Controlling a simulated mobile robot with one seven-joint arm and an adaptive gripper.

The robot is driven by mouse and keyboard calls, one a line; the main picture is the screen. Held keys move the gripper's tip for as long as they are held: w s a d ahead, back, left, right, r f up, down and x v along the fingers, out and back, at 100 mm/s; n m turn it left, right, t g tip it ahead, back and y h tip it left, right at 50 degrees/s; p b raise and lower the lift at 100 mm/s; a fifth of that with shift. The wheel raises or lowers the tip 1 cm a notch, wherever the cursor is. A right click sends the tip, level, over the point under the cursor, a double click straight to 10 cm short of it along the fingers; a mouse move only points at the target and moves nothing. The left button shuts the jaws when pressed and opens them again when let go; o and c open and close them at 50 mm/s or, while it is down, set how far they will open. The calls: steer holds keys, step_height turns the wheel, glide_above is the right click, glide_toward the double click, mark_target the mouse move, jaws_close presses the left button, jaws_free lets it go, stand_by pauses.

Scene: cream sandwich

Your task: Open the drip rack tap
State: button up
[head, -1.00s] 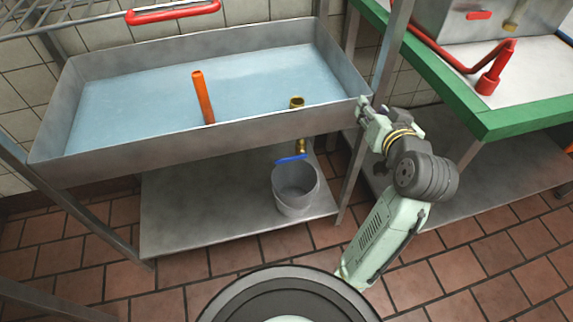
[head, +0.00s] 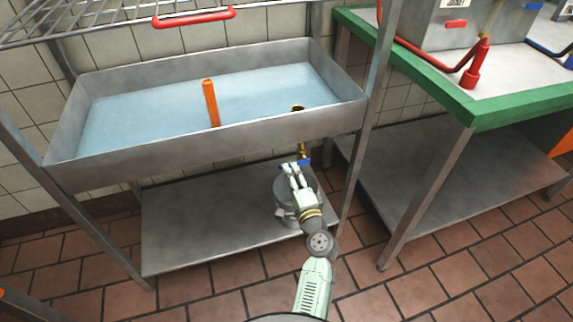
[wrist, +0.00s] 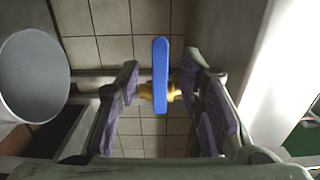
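The drip rack tap is a brass tap with a blue lever handle, below the front right of the steel drip tray (head: 105,157). In the head view its blue handle (head: 304,161) shows just beyond my gripper (head: 293,168). In the wrist view the blue handle (wrist: 161,75) stands as a long upright bar in the picture, with the brass body (wrist: 158,91) behind it. My gripper (wrist: 161,82) is open, with one finger on each side of the handle and gaps between. I cannot tell how deep the handle lies between the fingers.
A grey bucket (head: 281,187) stands on the lower shelf (head: 190,225), partly hidden by my gripper; it also shows at left in the wrist view (wrist: 33,75). An orange upright pipe (head: 211,104) stands in the tray's water. A rack post (head: 360,150) is close on the right.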

steer(key=shift+x, duration=2.3)
jaws_close()
